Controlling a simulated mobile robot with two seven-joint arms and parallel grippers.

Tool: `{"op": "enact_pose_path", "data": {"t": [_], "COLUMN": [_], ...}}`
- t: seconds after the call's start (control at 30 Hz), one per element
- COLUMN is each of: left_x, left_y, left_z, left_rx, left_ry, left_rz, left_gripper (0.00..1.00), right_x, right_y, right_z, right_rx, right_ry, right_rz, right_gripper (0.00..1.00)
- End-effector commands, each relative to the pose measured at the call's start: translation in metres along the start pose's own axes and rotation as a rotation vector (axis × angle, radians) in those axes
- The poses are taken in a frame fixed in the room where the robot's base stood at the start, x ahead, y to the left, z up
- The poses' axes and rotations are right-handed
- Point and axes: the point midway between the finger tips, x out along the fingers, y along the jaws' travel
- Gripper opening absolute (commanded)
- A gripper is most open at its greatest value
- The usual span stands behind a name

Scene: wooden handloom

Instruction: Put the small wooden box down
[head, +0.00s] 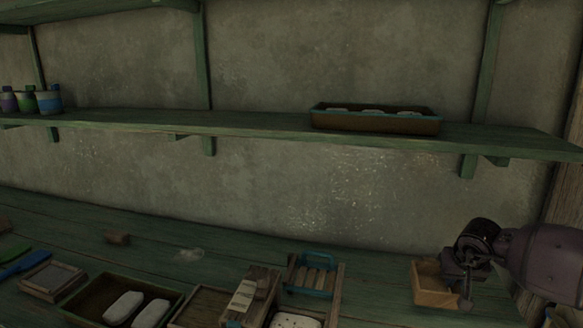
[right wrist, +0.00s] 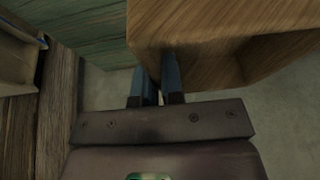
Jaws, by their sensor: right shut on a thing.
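The small wooden box (head: 432,287) is light brown and open on one side. It is at the right of the head view, over or on the right end of the green workbench; I cannot tell whether it touches the surface. My right gripper (head: 466,283) is shut on a wall of the box, at its right side. In the right wrist view the box (right wrist: 190,28) fills the top, and my right gripper (right wrist: 158,84) has its two fingers on either side of the box wall. My left gripper is not in view.
A green shelf (head: 260,123) on the wall carries a long tray (head: 375,122) and several small jars (head: 28,100). On the bench stand a dark tray with white pieces (head: 75,307) and a blue-handled rack (head: 313,274). The bench left of the box (head: 375,275) is clear.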

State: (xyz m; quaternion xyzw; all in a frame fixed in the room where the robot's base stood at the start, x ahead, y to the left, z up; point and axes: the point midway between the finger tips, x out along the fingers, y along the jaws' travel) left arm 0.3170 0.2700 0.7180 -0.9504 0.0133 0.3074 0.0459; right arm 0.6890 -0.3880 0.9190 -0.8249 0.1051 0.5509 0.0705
Motion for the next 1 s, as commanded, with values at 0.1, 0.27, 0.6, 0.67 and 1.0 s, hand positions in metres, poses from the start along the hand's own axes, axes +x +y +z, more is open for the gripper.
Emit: {"op": "enact_pose_path", "data": {"t": [0.1, 0.27, 0.6, 0.67, 1.0], "left_x": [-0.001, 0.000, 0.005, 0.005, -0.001], "left_y": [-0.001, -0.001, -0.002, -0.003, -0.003], "left_z": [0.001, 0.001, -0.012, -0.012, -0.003], "left_rx": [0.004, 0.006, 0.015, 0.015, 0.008], "left_ry": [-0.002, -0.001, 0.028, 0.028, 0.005], "left_rz": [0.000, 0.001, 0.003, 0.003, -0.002], "left_gripper": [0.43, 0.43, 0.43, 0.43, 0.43], "right_x": [0.000, -0.006, -0.045, -0.055, -0.112], "right_y": [0.000, -0.001, -0.053, -0.065, -0.116], "right_z": [0.000, 0.009, 0.056, 0.070, 0.163], "right_rx": [0.000, 0.049, -0.016, -0.037, -0.183], "right_ry": [0.001, -0.001, 0.000, -0.001, 0.000], "right_rz": [-0.001, 0.018, -0.010, -0.020, -0.080], "right_gripper": [0.00, 0.00, 0.00, 0.00, 0.00]}}
